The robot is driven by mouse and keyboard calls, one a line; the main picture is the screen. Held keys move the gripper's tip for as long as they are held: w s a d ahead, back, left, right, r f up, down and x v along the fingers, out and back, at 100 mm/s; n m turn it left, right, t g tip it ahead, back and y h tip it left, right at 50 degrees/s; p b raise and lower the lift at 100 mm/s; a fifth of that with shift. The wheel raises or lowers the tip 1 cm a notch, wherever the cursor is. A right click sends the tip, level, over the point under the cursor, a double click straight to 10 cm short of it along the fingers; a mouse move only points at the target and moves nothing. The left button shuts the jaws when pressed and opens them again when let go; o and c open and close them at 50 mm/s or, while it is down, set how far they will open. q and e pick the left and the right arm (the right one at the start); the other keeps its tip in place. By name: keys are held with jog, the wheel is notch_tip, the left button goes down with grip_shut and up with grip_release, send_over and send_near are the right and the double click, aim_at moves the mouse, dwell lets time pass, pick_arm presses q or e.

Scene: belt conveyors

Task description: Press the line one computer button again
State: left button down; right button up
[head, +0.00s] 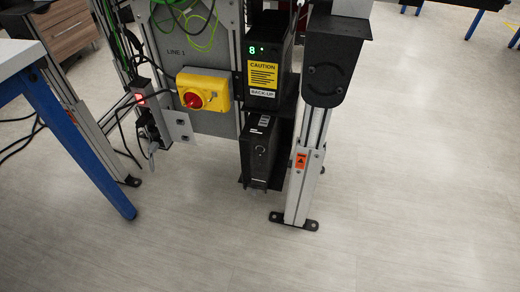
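Neither of my grippers is in view.
A yellow box with a red knob (194,100) is on the panel. A power strip (148,105) glows red among loose cables. A metal leg (304,180) with a black foot stands right of the computer. A blue table leg (80,150) is at left. Floor (420,190) is clear at right.

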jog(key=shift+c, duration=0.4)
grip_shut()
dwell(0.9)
